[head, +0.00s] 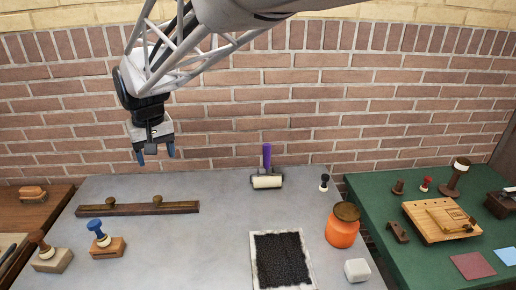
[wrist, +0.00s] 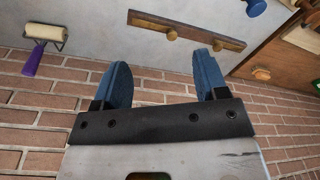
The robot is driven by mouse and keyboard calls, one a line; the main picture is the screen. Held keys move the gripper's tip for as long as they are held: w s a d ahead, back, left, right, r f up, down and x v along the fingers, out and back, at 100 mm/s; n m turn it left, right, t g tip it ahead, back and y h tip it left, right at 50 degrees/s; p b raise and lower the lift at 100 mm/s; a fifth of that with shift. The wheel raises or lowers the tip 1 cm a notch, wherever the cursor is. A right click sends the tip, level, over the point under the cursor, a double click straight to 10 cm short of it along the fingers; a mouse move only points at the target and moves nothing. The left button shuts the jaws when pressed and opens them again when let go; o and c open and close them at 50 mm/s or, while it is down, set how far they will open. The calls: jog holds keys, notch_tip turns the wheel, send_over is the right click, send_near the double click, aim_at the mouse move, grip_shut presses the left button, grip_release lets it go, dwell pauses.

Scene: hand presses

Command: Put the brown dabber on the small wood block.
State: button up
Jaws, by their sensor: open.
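A brown-knobbed tool (head: 40,240), which may be the brown dabber, stands upright on a pale wood block (head: 52,262) at the front left of the grey table. A smaller brown-knobbed piece (head: 398,187) stands on the green table, so I cannot tell for certain which is the dabber. A small wood block (head: 33,194) lies on the brown table at the far left; which block the task means is also unclear. My gripper (head: 155,152) is open and empty, high above the back left of the grey table. Its blue fingers (wrist: 164,82) hold nothing in the wrist view.
A blue-knobbed tool (head: 101,234) on a wood block stands beside the brown-knobbed one. A wooden bar (head: 140,209) with two knobs lies behind them. A roller (head: 267,181), black inked slab (head: 280,262) and orange pot (head: 341,233) stand further right. The table's middle is clear.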

jog(key=s+d+r+m, duration=0.1)
jog(key=s+d, duration=0.3)
jog(key=d, duration=0.7)
jog(key=s+d+m, duration=0.2)
jog(key=s+d, duration=0.2)
jog(key=d, duration=0.8)
jog(key=s+d+f+m+t+h, duration=0.1)
jog(key=s+d+f, duration=0.3)
jog(key=s+d, duration=1.1)
jog(key=shift+s+f+m+t, duration=0.3)
jog(key=shift+s+f+m, duration=0.1)
jog(key=shift+s+m, duration=0.35)
